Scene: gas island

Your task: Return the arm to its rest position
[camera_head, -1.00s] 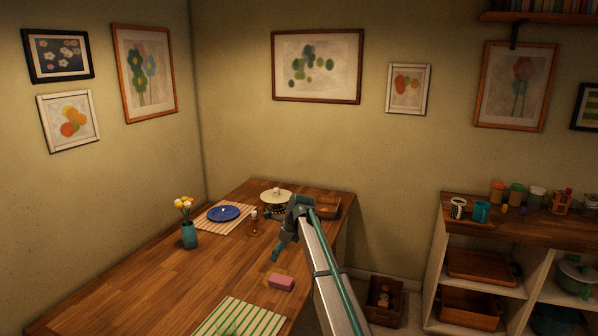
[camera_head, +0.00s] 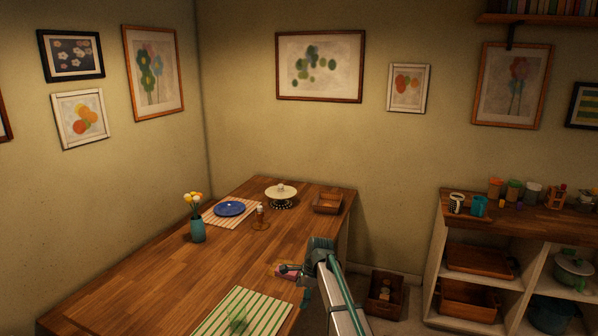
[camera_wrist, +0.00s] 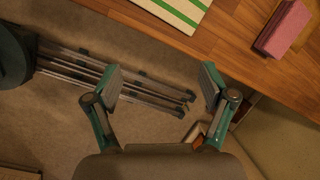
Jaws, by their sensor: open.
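In the head view, my gripper (camera_head: 291,273) shows small and dark at the right side of the wooden table (camera_head: 160,280), partly covering a pink block. My arm reaches up to it from the bottom of that view. The pink block (camera_wrist: 284,27) lies on the table at the upper right of the wrist view, apart from the fingers.
A green-striped mat (camera_head: 262,311) lies near the table's front. A crate (camera_head: 385,293) is on the floor. Shelves (camera_head: 435,270) stand at right.

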